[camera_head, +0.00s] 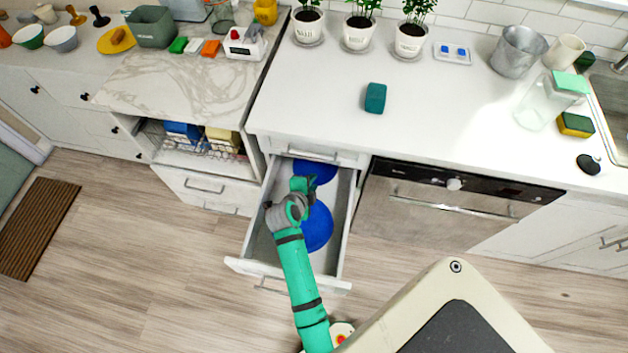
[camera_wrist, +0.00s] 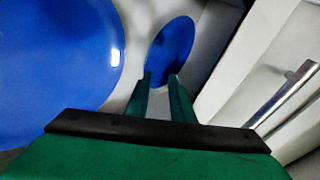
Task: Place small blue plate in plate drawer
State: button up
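The plate drawer (camera_head: 262,243) is pulled open below the counter. A blue plate lies toward its back (camera_head: 322,172); in the wrist view this smaller-looking blue plate (camera_wrist: 172,50) is just beyond my fingertips. A second, larger-looking blue plate (camera_head: 319,228) lies nearer the drawer front and fills the left of the wrist view (camera_wrist: 50,65). My gripper (camera_head: 304,184) reaches down into the drawer between the two plates. In the wrist view its fingers (camera_wrist: 161,82) are apart with nothing clearly between them. Whether a fingertip touches the smaller plate cannot be told. My arm partly hides both plates.
The cabinet front above the drawer has a bar handle (camera_head: 315,153), close to the gripper in the wrist view (camera_wrist: 285,98). An oven (camera_head: 440,212) is right of the drawer. A teal block (camera_head: 375,98) stands on the counter, with clear room around it.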

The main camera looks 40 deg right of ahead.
jog(key=v, duration=0.9)
